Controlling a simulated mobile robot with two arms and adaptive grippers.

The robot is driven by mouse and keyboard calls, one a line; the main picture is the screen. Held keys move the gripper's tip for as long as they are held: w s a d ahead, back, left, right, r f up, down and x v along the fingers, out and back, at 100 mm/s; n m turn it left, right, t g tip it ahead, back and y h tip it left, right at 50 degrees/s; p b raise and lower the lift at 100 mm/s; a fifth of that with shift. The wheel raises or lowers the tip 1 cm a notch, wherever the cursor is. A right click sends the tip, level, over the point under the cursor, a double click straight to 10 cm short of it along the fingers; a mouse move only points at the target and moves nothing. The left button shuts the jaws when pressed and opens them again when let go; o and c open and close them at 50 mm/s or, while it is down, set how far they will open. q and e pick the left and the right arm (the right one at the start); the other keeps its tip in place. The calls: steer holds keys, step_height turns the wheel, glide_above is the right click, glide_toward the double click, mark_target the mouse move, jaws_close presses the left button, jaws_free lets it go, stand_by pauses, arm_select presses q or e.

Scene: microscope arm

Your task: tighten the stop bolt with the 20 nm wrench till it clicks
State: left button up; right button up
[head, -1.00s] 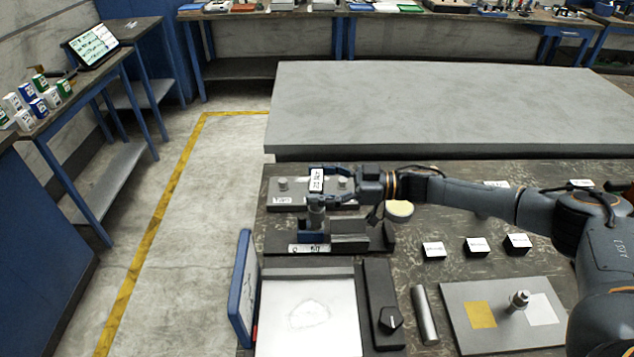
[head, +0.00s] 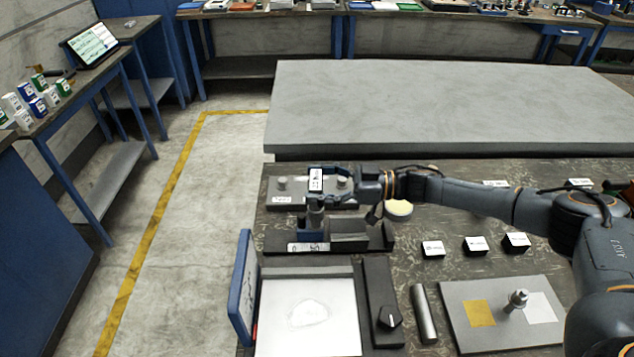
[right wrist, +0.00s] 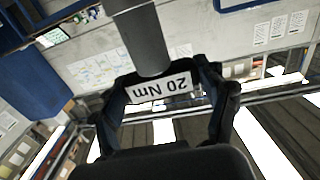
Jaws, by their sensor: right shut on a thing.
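My right gripper (head: 318,184) is shut on the 20 Nm wrench, whose white label (head: 315,180) shows between the fingers. In the right wrist view the label "20 Nm" (right wrist: 158,91) appears upside down, with the wrench's grey round body (right wrist: 140,38) above it. The wrench stands about upright over the blue block (head: 311,236) of a dark fixture (head: 349,241). The stop bolt cannot be made out; the wrench and gripper cover that spot, so I cannot tell whether the wrench is seated on it. My left gripper is not in view.
Behind the gripper lies a grey plate with round posts (head: 283,183). In front are a white-topped panel (head: 285,333), a dark knob box (head: 389,318), a metal cylinder (head: 424,314) and a grey board (head: 470,342). Small labelled blocks (head: 474,245) stand to the right.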

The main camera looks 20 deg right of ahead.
steer(key=shift+f+b, duration=0.8)
steer(key=shift+f, duration=0.6)
steer(key=shift+r, duration=0.1)
steer(key=shift+m+t+h+p, duration=0.7)
steer(key=shift+m+t+p, duration=0.3)
steer(key=shift+t+p, duration=0.55)
steer(key=shift+m+t+h+p, duration=0.6)
steer(key=shift+m+t+p, duration=0.15)
steer(key=shift+p, duration=0.2)
steer(key=shift+m+t, duration=0.25)
steer(key=shift+t, duration=0.05)
steer(key=shift+h, duration=0.3)
